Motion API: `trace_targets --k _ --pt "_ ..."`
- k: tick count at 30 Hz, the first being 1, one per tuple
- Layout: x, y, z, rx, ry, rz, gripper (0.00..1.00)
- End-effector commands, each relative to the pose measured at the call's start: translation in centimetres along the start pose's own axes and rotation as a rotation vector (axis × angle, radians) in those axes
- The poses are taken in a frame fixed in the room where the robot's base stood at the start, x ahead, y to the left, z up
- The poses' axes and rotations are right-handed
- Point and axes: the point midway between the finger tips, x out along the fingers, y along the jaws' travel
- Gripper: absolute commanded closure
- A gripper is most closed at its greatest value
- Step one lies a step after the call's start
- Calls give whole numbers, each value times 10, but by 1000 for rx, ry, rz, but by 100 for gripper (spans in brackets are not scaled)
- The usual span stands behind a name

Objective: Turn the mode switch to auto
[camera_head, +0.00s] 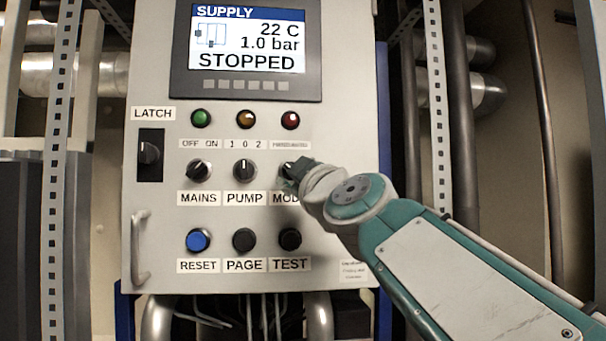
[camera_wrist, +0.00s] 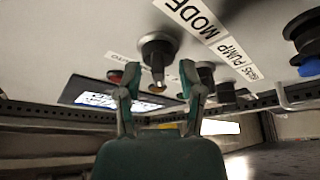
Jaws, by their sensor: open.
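The mode switch is a black knob with a pale pointer. In the head view the switch (camera_head: 287,168) sits at the right end of the switch row, above a partly covered MODE label (camera_head: 284,198), and my gripper (camera_head: 296,174) hides most of it. In the wrist view the knob (camera_wrist: 158,48) stands out from the panel just beyond the gap between my open fingers (camera_wrist: 158,84). One finger is on each side of its line. I cannot tell whether they touch it. Its setting and the small position label above it are not readable.
The PUMP switch (camera_head: 244,170) is close on the left, with MAINS (camera_head: 199,171) beyond it. TEST (camera_head: 290,239), PAGE (camera_head: 243,240) and blue RESET (camera_head: 198,240) buttons lie below. Lamps sit above, under a screen (camera_head: 247,62) reading STOPPED. A handle (camera_head: 139,248) protrudes at left.

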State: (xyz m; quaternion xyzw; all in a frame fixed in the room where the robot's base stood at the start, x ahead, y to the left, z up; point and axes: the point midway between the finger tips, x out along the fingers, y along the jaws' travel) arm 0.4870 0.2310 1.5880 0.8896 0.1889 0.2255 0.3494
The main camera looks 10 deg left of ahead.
Motion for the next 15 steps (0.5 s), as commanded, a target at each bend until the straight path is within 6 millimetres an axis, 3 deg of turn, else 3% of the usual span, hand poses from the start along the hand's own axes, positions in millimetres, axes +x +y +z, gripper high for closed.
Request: trace_targets --k 9,12,13,15 --pt "2 1 0 0 0 1 50" --pt "1 2 0 0 0 1 95" --pt "1 2 0 0 0 1 100" --pt "2 1 0 0 0 1 100"
